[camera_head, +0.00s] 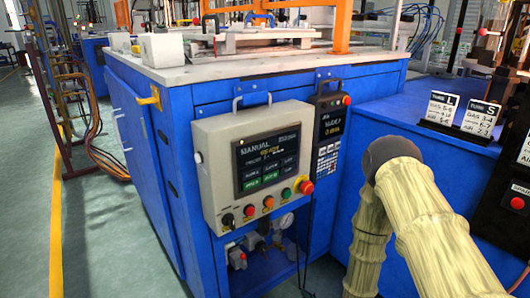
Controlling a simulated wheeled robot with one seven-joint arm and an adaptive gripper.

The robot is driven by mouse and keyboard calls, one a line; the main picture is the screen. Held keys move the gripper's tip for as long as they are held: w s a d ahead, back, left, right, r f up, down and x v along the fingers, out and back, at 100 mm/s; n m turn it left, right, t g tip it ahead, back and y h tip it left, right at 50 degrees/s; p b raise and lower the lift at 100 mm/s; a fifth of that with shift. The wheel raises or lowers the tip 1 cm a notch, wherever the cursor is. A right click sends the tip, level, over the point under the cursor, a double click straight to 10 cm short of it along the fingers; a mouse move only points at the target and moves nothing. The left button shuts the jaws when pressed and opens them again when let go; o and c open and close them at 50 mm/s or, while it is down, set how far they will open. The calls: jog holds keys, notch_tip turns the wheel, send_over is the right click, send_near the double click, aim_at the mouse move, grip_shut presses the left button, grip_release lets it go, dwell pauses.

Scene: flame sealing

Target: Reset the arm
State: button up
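My arm, in a pale ribbed cover with a dark rounded joint, shows at the lower right of the head view. It is bent, with one part coming up from the bottom right corner and another going down behind it. My gripper is not in view, so I cannot see whether it is open or shut. The arm is in front of the blue machine cabinet (330,80) and the lower blue surface (405,115) at the right. I cannot tell whether it touches either.
A grey control panel (222,150) with a lit screen and several buttons is on the cabinet front. A handheld controller (328,135) hangs beside it. Two small cards (478,117) stand at the right. Clear floor (115,240) with a yellow line (57,220) lies at the left.

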jog(key=s+d+f+m+g+h, duration=0.2)
jog(key=s+d+g, duration=0.2)
jog(key=s, duration=0.7)
jog(key=s+d+f+m+g+h, duration=0.2)
jog(key=s+d+g+h, duration=0.15)
jog(key=s, duration=0.85)
jog(key=s+d+f+m+g+h, duration=0.1)
jog(key=s+d+f+m+g, duration=0.2)
jog(key=s, duration=0.8)
notch_tip(320, 180, up, 39)
jog(key=d+p, duration=0.1)
jog(key=p, duration=3.7)
jog(key=shift+s+n+p, duration=0.35)
jog(key=shift+n+p, duration=0.05)
jog(key=shift+h, duration=0.25)
